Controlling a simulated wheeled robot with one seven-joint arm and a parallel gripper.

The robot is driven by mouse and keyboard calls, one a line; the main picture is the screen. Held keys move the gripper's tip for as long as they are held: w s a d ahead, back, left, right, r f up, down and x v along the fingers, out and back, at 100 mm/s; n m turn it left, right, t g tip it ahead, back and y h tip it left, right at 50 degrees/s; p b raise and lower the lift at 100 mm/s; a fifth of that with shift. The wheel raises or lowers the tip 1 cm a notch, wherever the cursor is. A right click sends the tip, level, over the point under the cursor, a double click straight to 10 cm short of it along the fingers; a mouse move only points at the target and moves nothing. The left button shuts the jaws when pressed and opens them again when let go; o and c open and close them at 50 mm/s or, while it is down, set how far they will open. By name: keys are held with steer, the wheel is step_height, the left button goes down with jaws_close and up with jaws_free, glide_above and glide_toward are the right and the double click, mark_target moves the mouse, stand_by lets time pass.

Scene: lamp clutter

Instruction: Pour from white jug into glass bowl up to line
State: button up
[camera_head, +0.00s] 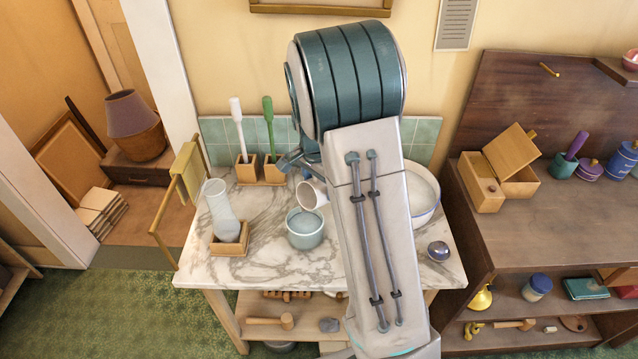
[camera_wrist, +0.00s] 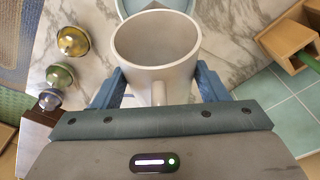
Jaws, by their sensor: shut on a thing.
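The white jug (camera_head: 312,194) is tilted, its mouth toward the glass bowl, just above and behind the bowl's right rim. In the wrist view the jug (camera_wrist: 157,62) fills the middle, its handle toward my gripper; no liquid is clear inside it. My gripper (camera_wrist: 160,88) is shut on the jug, one blue finger on each side. The glass bowl (camera_head: 305,240) is blue-grey and stands upright on the marble table. Part of the bowl (camera_wrist: 128,8) shows at the top of the wrist view. I cannot make out a line or a stream. My arm hides part of the jug.
A frosted vase (camera_head: 222,210) stands in a wooden tray left of the bowl. Two brushes in wooden holders (camera_head: 247,170) stand at the back. A white basin (camera_head: 423,195) and a dark round knob (camera_head: 438,251) are at right. The marble's front left (camera_head: 260,268) is clear.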

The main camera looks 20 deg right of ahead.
stand_by(0.4)
steer(key=shift+w+d+f+g+y, duration=0.15)
steer(key=shift+d+g+y, duration=0.15)
steer(key=shift+y, duration=0.2)
steer(key=shift+a, duration=0.1)
steer(key=shift+d+r+g+y+p, duration=0.2)
steer(key=shift+d+g+y+p, duration=0.1)
steer(key=shift+y+p, duration=0.35)
steer(key=shift+w+d+g+y+p, duration=0.2)
steer(key=shift+g+y+p, duration=0.1)
steer(key=shift+y+p, duration=0.3)
steer(key=shift+y, duration=0.25)
